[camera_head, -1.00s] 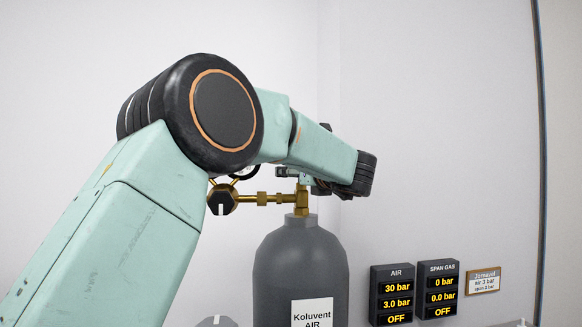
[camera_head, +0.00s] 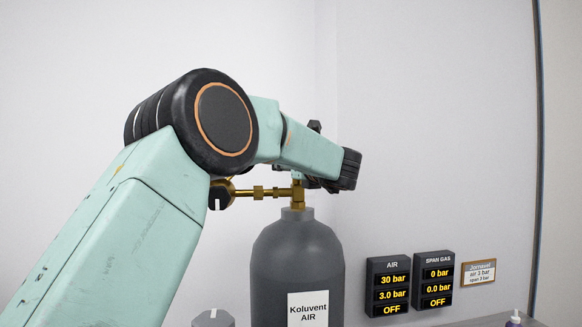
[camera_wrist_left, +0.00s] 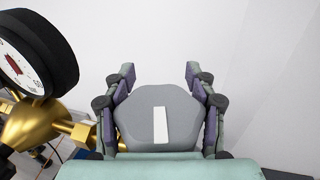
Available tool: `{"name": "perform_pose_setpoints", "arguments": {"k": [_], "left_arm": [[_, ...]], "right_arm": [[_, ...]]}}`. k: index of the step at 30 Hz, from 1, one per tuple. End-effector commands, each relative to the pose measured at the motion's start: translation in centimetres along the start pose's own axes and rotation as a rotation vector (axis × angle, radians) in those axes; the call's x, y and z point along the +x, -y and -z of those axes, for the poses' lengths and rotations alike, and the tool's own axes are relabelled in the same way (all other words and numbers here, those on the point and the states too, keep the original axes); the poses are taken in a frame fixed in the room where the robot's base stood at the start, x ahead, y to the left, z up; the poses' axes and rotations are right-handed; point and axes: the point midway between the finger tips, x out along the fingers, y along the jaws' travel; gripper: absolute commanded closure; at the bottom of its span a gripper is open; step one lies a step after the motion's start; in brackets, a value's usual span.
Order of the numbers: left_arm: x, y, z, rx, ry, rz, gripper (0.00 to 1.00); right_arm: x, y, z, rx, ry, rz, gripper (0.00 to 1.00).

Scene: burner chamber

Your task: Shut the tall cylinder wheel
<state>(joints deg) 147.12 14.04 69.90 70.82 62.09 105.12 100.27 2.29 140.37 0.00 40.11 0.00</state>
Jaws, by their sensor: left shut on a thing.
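The tall grey cylinder (camera_head: 297,262), labelled "Koluvent AIR", stands upright with a brass valve (camera_head: 298,197) on top. Its grey wheel (camera_wrist_left: 160,118), with a white bar mark, fills the space between the fingers of my left gripper (camera_wrist_left: 160,80) in the left wrist view. The gripper is shut on the wheel, a finger on each side. The white bar points nearly straight up in that view. In the head view my left arm and wrist hide most of the gripper and wheel. My right gripper is not in view.
A brass regulator (camera_head: 269,192) runs left from the valve; its gauge (camera_wrist_left: 35,50) is close beside the gripper. A second grey top (camera_head: 213,318) is at the lower edge. The AIR panel (camera_head: 388,287) reads 30 bar, 3.0 bar, OFF; SPAN GAS (camera_head: 433,280) reads 0, 0.0, OFF.

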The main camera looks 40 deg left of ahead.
Motion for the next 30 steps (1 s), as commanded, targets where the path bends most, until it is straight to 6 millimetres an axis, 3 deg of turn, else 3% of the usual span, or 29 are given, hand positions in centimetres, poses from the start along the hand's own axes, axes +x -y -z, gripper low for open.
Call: {"name": "perform_pose_setpoints", "arguments": {"k": [6, 30], "left_arm": [[-0.16, 0.15, 0.04, 0.003, 0.001, 0.003, 0.78], [-0.22, 0.21, 0.34, 0.005, -0.004, 0.003, 0.89]], "right_arm": [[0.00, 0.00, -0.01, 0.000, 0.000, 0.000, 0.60], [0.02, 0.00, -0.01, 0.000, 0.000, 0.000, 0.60]]}}
